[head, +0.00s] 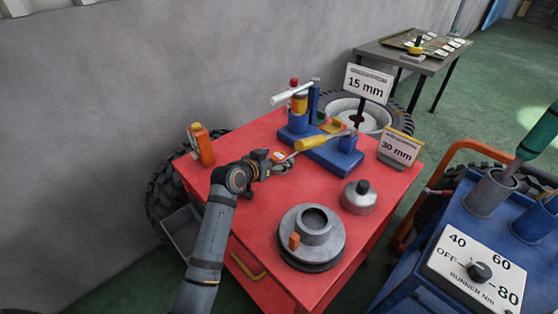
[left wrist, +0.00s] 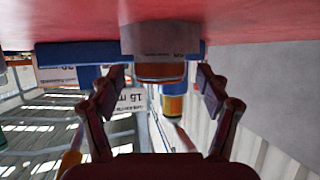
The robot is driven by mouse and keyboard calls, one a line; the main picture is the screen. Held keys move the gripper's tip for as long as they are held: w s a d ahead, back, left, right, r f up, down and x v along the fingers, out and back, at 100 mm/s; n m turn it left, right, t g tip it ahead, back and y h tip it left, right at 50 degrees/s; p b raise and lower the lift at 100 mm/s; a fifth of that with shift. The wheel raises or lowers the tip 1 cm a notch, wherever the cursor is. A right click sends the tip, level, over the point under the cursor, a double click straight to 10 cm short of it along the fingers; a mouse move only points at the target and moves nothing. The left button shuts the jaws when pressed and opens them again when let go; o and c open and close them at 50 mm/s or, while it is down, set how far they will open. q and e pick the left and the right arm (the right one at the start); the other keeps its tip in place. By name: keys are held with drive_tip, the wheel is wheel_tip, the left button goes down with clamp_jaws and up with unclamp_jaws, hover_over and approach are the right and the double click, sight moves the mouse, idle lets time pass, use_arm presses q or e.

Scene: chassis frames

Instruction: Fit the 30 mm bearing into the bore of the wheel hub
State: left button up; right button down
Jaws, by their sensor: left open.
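The grey wheel hub (head: 335,243) lies on the red cart top with its round bore (head: 315,217) facing up and open. My left gripper (head: 279,164) is open over the cart, left of the blue fixture and beyond the hub. Its spread fingers also show in the left wrist view (left wrist: 160,86). A small orange piece with a pale label (head: 279,155) is at the fingertips. In the left wrist view an orange-brown piece (left wrist: 160,72) shows between the fingers, not gripped. I cannot tell whether it is the 30 mm bearing. My right gripper is out of view.
A blue press fixture (head: 330,157) with a yellow-handled tool (head: 312,142) stands behind. The 30 mm sign (head: 400,148) and 15 mm sign (head: 368,83) stand beyond. A grey oil can (head: 359,197) is right of the hub; an orange bottle (head: 201,147) stands at the left edge.

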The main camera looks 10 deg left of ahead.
use_arm(q)
drive_tip(key=shift+r, duration=0.1)
clamp_jaws()
idle(0.3)
